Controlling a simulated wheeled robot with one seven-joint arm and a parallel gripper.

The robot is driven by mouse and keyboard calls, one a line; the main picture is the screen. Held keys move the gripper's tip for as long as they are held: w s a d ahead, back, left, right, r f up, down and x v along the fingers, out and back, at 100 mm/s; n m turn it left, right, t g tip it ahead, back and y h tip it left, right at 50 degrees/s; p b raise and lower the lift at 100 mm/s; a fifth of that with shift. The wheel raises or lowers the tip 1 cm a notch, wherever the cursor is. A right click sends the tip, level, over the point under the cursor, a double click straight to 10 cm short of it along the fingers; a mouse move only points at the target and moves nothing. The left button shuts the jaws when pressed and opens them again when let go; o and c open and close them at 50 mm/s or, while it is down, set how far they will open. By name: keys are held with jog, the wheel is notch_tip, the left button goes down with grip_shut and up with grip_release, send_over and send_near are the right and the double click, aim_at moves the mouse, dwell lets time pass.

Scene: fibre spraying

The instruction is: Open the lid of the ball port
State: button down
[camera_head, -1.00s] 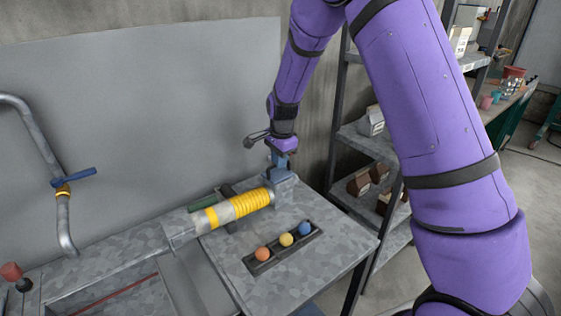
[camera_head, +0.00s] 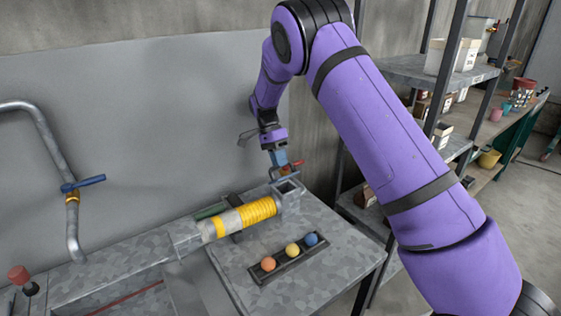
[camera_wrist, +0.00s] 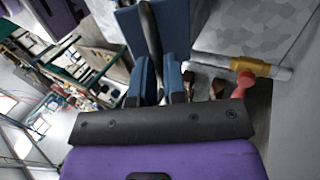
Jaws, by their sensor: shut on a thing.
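The ball port (camera_head: 290,196) is a grey metal box at the right end of the pipe with yellow ribbed hose, on the metal table. Its top looks open, with a dark hollow inside. The grey lid (camera_head: 277,174) appears raised and tilted at the back of the box. My gripper (camera_head: 280,161) is above the port, its blue fingers at the lid. In the wrist view the blue fingers (camera_wrist: 158,78) are close around a thin dark grey piece (camera_wrist: 151,35), apparently the lid's edge.
A dark tray (camera_head: 262,276) on the table holds an orange ball (camera_head: 268,264), a yellow ball (camera_head: 292,250) and a blue ball (camera_head: 311,240). A blue-handled valve (camera_head: 83,183) is on the bent pipe at left. A shelf (camera_head: 400,68) stands behind my arm.

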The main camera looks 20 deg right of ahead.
dwell(0.4)
jog(key=c, duration=1.2)
grip_release()
jog(key=shift+o, duration=0.2)
jog(key=shift+r, duration=0.55)
jog(key=shift+s+r, duration=0.3)
jog(key=shift+r, duration=0.35)
jog(key=shift+s+r, duration=0.25)
jog(key=shift+r, duration=0.35)
jog(key=s+r, duration=0.1)
jog(key=s, duration=1.4)
jog(key=shift+r, duration=0.15)
jog(key=shift+d, duration=0.1)
jog(key=shift+c, duration=0.2)
